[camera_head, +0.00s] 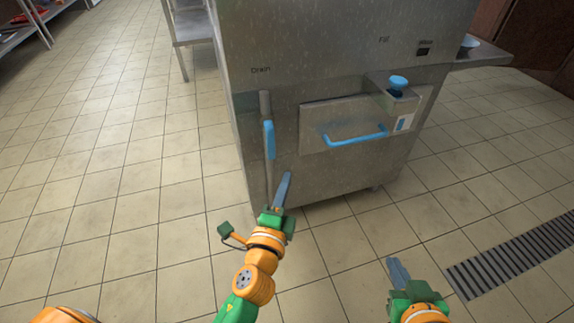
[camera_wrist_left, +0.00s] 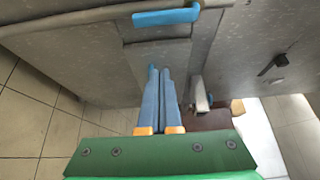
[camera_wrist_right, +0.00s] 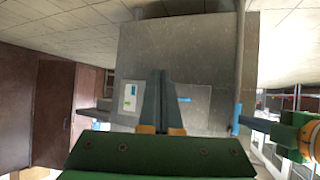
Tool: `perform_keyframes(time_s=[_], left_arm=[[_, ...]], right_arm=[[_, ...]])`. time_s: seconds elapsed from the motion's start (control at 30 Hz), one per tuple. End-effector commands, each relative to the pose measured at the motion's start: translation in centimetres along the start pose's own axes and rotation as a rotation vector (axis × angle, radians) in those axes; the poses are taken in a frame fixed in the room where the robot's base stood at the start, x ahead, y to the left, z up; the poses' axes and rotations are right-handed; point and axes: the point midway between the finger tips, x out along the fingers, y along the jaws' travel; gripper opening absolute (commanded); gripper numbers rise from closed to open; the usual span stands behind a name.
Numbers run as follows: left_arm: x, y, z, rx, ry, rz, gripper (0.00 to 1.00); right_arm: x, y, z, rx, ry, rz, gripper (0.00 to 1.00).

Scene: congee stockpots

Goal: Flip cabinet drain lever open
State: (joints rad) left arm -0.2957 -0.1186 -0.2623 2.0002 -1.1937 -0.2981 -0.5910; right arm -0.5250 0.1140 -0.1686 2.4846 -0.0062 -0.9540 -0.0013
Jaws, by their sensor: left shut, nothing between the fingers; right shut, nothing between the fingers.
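The drain lever is an upright grey rod with a blue grip (camera_head: 269,140) on the left of the steel cabinet front, below the word "Drain". My left gripper (camera_head: 284,187) is shut and empty, just right of and below the grip in the head view. Whether it touches the lever cannot be told. In the right wrist view the grip (camera_wrist_right: 236,118) shows at the right, with my left gripper's fingers close by. My right gripper (camera_head: 398,270) is shut and empty, away from the cabinet.
The steel cabinet (camera_head: 330,60) has a front panel with a blue horizontal handle (camera_head: 355,135) and a blue knob (camera_head: 397,82) to the right of the lever. A floor grate (camera_head: 520,252) lies at the right. Tiled floor is free left of the cabinet.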

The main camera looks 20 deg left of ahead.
Motion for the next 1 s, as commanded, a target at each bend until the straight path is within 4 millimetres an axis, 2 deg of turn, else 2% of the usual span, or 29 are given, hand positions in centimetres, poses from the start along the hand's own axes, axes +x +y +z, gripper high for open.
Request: perform_keyframes(time_s=[0.23,0.37,0.47,0.6,0.8,1.0], left_arm=[[0.6,-0.1,0.0,-0.002,0.001,0.001,0.00],[2.8,-0.2,0.0,-0.001,0.000,-0.001,0.00],[5.0,-0.1,0.0,0.000,0.001,-0.001,0.00],[8.0,0.1,0.0,-0.003,0.000,0.001,0.00],[10.1,0.1,0.3,-0.002,-0.001,0.004,0.00],[9.2,0.0,2.6,-0.001,-0.001,0.005,0.00]], right_arm=[[-0.1,0.0,0.1,0.000,-0.008,0.000,0.00],[-0.2,0.1,0.8,0.002,-0.045,0.002,0.00],[0.0,0.0,0.0,0.000,0.000,0.000,0.00],[0.2,-0.3,-2.9,-0.005,0.149,-0.006,0.00],[-0.5,-0.6,-6.6,-0.011,0.337,-0.013,0.00],[0.0,-0.3,-3.1,-0.005,0.146,-0.006,0.00]])
